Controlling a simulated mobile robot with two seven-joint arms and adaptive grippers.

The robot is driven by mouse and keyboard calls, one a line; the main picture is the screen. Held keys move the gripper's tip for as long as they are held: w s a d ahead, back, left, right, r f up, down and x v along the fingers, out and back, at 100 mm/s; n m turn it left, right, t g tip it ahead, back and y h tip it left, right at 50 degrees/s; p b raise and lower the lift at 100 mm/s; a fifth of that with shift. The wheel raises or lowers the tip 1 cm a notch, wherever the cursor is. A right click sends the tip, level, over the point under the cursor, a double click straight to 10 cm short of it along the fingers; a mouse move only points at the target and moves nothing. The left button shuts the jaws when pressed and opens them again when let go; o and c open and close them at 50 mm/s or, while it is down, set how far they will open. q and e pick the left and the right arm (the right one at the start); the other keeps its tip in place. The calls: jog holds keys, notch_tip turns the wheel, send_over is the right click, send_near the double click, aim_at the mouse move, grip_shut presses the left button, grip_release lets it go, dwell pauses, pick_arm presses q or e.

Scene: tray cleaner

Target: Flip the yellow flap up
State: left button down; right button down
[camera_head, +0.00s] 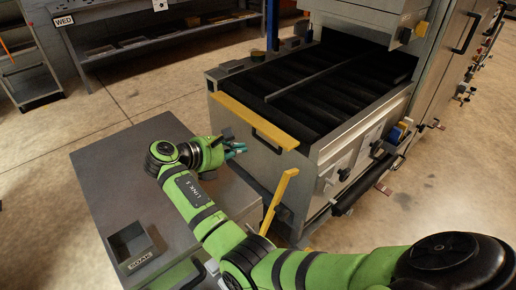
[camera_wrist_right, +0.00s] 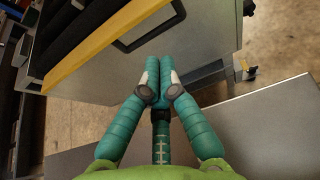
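A long yellow strip (camera_head: 254,120) runs along the top near edge of the grey tray-cleaner machine, above a panel with a dark handle (camera_head: 265,141). It also shows as a diagonal yellow edge in the right wrist view (camera_wrist_right: 108,44). A separate slanted yellow bar (camera_head: 279,203) stands lower, by the machine's near corner. I cannot tell for sure which of these is the flap. My right gripper (camera_head: 240,149) is beside the panel, below the strip. In the right wrist view its teal fingers (camera_wrist_right: 160,67) meet at the tips with nothing seen between them. My left gripper is out of view.
A grey cabinet (camera_head: 110,165) with a small box labelled SOAK (camera_head: 131,246) is under and left of my right arm. Dark rollers (camera_head: 330,85) fill the machine's top. A workbench (camera_head: 125,42) stands at the back left, with open floor before it.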

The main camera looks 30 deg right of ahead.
jog(key=shift+w+f, duration=0.15)
jog(key=shift+d, duration=0.1)
jog(key=x, duration=1)
